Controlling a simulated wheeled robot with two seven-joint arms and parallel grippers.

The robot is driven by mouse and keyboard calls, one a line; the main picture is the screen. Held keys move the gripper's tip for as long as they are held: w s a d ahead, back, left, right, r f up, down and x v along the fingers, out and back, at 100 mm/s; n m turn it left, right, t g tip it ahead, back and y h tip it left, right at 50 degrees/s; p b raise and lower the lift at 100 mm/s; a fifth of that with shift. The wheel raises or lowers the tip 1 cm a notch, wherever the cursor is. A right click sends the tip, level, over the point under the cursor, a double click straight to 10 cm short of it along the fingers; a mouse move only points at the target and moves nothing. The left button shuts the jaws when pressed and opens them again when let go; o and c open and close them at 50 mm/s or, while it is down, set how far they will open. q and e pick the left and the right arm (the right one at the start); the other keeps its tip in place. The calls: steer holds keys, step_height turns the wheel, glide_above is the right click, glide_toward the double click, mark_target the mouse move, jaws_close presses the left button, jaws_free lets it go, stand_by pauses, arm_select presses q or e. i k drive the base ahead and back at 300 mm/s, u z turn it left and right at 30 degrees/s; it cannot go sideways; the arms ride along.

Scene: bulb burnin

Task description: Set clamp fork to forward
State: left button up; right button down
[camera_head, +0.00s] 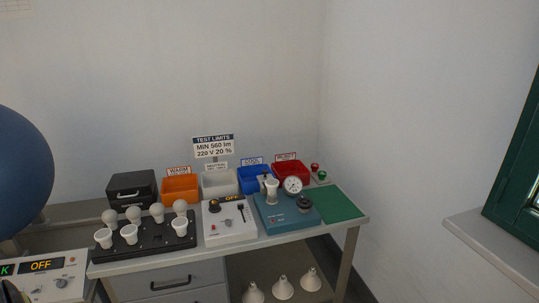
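A teal test device (283,218) stands on the bench, right of the middle. It carries a white cup-shaped part (271,191), a round dial gauge (292,185) and a black knob (304,203). A small pale upright piece (262,178) behind the white part may be the clamp fork; it is too small to tell its shape or setting. Neither of my grippers can be made out in the view.
Left of the teal device is a white control box (228,232) reading OFF. A black rack (146,246) holds several bulbs and white cups. Orange (180,190), white (219,184), blue (253,180) and red (291,172) bins line the back. A green mat (338,204) is bare.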

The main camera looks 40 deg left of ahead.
mark_target(262, 179)
steer(key=u, duration=0.8)
steer(key=i, duration=1.1)
steer(key=u, duration=1.25)
steer(key=i, duration=0.15)
steer(key=u, duration=0.15)
